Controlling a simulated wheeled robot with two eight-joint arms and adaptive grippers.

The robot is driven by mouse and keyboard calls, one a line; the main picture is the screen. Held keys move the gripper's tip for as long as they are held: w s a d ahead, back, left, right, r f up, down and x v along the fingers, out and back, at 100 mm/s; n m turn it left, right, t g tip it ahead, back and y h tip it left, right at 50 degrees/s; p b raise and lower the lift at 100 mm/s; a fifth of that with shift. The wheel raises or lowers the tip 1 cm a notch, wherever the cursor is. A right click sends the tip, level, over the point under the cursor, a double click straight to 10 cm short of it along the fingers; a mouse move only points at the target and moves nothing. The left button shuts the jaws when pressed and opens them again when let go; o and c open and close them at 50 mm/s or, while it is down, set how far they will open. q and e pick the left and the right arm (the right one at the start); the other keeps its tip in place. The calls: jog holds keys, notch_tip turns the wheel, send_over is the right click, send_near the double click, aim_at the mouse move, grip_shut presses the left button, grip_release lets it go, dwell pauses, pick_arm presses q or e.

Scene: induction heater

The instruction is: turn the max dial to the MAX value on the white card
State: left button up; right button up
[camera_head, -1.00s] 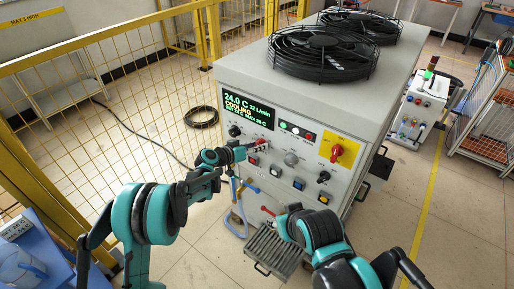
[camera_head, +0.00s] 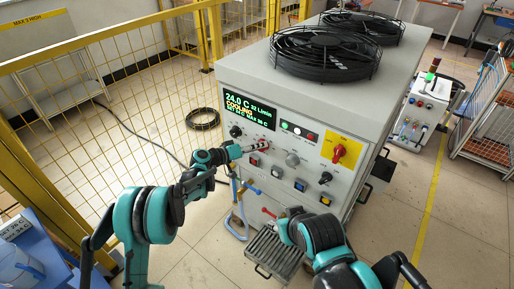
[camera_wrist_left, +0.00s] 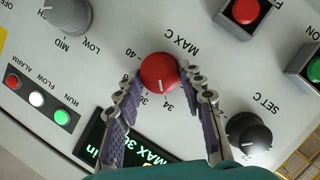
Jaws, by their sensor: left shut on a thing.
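The red MAX C dial (camera_wrist_left: 158,73) sits between the two fingertips of my left gripper (camera_wrist_left: 160,82) in the left wrist view, with a fingertip against each side. Its white mark points near the 34 on the printed scale; part of the scale is hidden by the fingers. In the head view my left gripper (camera_head: 258,146) reaches the front panel from the left. The display (camera_head: 249,111) shows 24.0 C, COOLING and a MAX line. A white card (camera_head: 18,228) lies at the lower left; its print is too small to read surely. My right gripper (camera_head: 284,222) is low before the cabinet, fingers unclear.
The black SET C knob (camera_wrist_left: 249,133) and a grey knob (camera_wrist_left: 68,15) flank the dial. A red switch on a yellow plate (camera_head: 339,153) is at the panel's right. Hoses and a grey grate (camera_head: 272,252) are below. A yellow fence (camera_head: 90,95) stands left.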

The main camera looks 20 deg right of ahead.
pick_arm(q)
jog(key=o, duration=1.2)
jog(key=shift+c, duration=0.2)
jog(key=v, duration=1.2)
jog(key=s+a+r+n+y, duration=0.1)
jog(key=s+a+r+y, duration=0.15)
jog(key=s+a, duration=0.45)
jog(key=s+a+r+n+t+y, duration=0.1)
jog(key=s+a+r+y, duration=0.1)
jog(key=s+a+y, duration=0.35)
jog(key=s+a+r+n+y, duration=0.1)
jog(key=s+a+r+y, duration=0.1)
jog(key=s+a, duration=0.65)
jog(key=s+a+f+y, duration=0.1)
jog(key=s+a+y, duration=0.1)
jog(key=s, duration=0.4)
jog(key=s+a+f+n+y, duration=0.1)
jog(key=s+a+f, duration=0.1)
jog(key=s+a, duration=0.2)
jog(key=shift+s+a+t+y, duration=0.3)
jog(key=shift+s+a+y, duration=0.1)
jog(key=shift+s, duration=0.75)
